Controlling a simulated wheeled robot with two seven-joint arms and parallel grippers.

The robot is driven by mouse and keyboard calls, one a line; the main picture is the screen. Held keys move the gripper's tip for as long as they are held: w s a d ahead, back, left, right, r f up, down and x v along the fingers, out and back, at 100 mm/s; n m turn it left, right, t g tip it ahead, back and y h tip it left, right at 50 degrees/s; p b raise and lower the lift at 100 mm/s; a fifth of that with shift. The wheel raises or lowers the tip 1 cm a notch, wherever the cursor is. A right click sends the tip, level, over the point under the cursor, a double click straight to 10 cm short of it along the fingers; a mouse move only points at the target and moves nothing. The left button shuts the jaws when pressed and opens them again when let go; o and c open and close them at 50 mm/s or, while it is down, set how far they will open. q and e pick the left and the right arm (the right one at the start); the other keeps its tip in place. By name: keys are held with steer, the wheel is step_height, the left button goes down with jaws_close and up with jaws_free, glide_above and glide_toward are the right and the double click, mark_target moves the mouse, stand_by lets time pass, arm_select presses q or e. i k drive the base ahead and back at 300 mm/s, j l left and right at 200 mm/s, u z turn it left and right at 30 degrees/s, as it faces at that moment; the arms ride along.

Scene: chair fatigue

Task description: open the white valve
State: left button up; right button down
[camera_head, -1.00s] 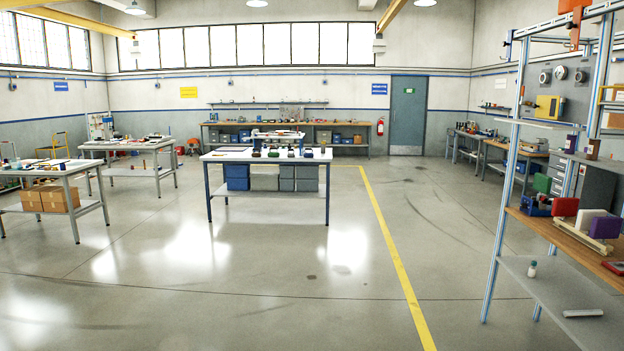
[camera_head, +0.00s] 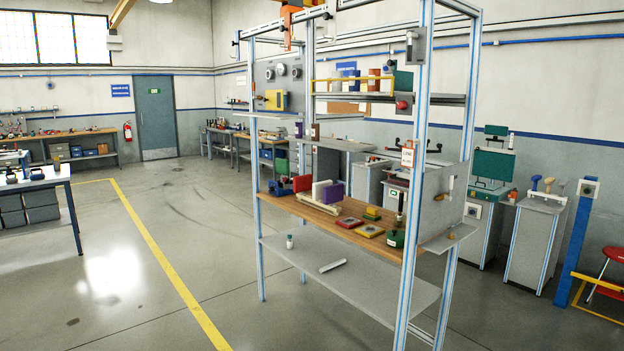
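I cannot make out a white valve for certain. Small round pale fittings (camera_head: 281,70) sit on the grey back panel (camera_head: 264,75) of the workstation rack, beside a yellow box (camera_head: 275,100). They are too small to identify as valves. A grey side panel (camera_head: 440,205) on the rack's right carries a small handle-like part, also unclear. Neither of my grippers shows in the head view.
The rack has a wooden worktop (camera_head: 385,250) with coloured blocks and a grey lower shelf (camera_head: 375,287). Machines, including a green-screened one (camera_head: 493,165), and a red stool (camera_head: 612,255) stand to the right. Floor left of the rack is clear, crossed by a yellow line (camera_head: 160,250).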

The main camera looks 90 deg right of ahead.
mark_target(451, 187)
steer(key=z, duration=3.55)
steer(key=i+l, duration=0.1)
steer(key=i, duration=1.25)
